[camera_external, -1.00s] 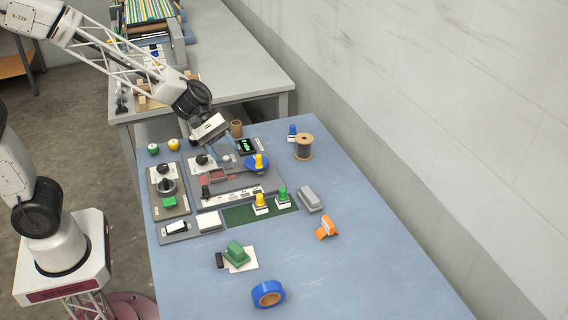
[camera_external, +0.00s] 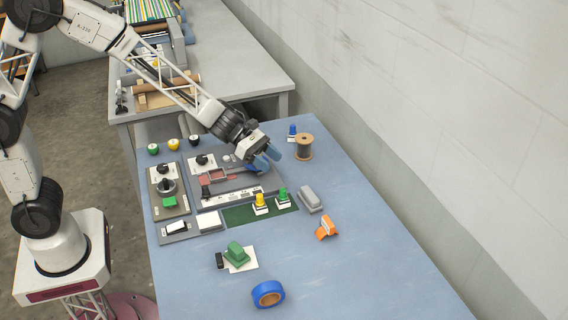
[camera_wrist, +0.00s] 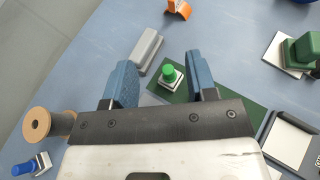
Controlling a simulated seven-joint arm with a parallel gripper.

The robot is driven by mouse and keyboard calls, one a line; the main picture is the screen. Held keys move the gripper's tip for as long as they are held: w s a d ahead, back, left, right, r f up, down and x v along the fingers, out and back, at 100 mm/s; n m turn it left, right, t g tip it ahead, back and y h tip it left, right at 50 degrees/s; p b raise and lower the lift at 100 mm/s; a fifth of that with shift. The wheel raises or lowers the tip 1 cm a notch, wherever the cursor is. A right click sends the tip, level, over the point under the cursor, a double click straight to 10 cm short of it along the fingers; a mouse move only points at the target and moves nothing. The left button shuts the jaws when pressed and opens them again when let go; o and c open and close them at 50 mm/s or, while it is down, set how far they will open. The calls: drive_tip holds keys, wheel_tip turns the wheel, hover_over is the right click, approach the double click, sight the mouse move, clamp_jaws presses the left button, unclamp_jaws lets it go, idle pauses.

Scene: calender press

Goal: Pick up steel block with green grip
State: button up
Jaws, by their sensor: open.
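The steel block with the green grip (camera_external: 283,197) stands upright at the right end of the green mat (camera_external: 240,217) in the external view. In the wrist view the same block (camera_wrist: 171,78) shows between my two finger pads, further off than they are. My gripper (camera_external: 267,159) is open and empty, its blue fingers above the far right of the panel area. It also shows in the wrist view (camera_wrist: 160,62), with a wide gap between the fingers. A similar block with a yellow grip (camera_external: 260,204) stands left of the green-gripped one on the mat.
A wire spool (camera_external: 303,147) and a blue-gripped block (camera_external: 292,132) stand near my gripper. A green stamp-like piece (camera_external: 236,253) and blue tape (camera_external: 268,293) lie in front.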

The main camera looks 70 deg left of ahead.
drive_tip(key=shift+f, duration=0.1)
approach(288, 200)
drive_tip(key=shift+w+d+r, duration=0.75)
drive_tip(key=shift+d+r, duration=0.15)
drive_tip(key=shift+r, duration=0.05)
drive_tip(key=shift+w+d+f, duration=0.35)
drive_tip(key=shift+d+f, duration=0.2)
drive_tip(key=shift+f, duration=0.05)
drive_tip(key=shift+w+d+f, duration=0.2)
drive_tip(key=shift+w+d, duration=0.1)
drive_tip(key=shift+d, duration=0.1)
drive_tip(key=shift+x, duration=2.55)
clamp_jaws()
